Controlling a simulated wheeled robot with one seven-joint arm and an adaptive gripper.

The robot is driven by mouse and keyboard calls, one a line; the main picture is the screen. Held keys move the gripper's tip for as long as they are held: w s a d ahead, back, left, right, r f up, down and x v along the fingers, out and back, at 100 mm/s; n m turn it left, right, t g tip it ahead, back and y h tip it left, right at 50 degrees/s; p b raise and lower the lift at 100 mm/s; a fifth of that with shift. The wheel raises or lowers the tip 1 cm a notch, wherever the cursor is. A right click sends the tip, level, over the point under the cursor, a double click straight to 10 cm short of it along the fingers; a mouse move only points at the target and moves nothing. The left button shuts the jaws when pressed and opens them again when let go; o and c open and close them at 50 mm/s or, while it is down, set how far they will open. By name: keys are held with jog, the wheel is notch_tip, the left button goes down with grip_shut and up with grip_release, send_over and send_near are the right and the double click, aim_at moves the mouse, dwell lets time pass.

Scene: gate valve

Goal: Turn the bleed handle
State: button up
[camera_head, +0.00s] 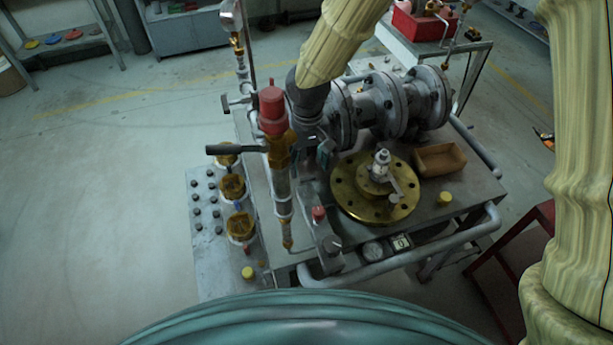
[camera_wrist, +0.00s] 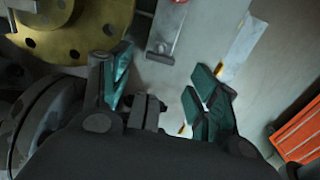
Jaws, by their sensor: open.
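I cannot tell for sure which part is the bleed handle. A dark lever (camera_head: 232,150) sticks out to the left from an upright brass valve (camera_head: 278,150) with a red cap (camera_head: 272,105). A smaller grey lever (camera_head: 396,188) sits on the round brass flange (camera_head: 345,200). My gripper (camera_head: 322,155) is just right of the brass valve, partly hidden under my wrist. In the wrist view its teal fingers (camera_wrist: 163,92) are spread, with no handle clearly between them. The brass flange shows there at the upper left (camera_wrist: 88,38).
A grey flanged pipe (camera_head: 390,105) lies behind my gripper on the bench. A tan tray (camera_head: 440,160) and a yellow cap (camera_head: 444,198) are at the right. A pipe rail (camera_head: 400,262) runs along the front. Open floor (camera_head: 100,190) lies at the left.

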aim_at(308, 177)
jog(key=shift+f+p, duration=0.6)
jog(key=shift+f, duration=2.95)
jog(key=shift+c, duration=0.2)
jog(key=c, duration=1)
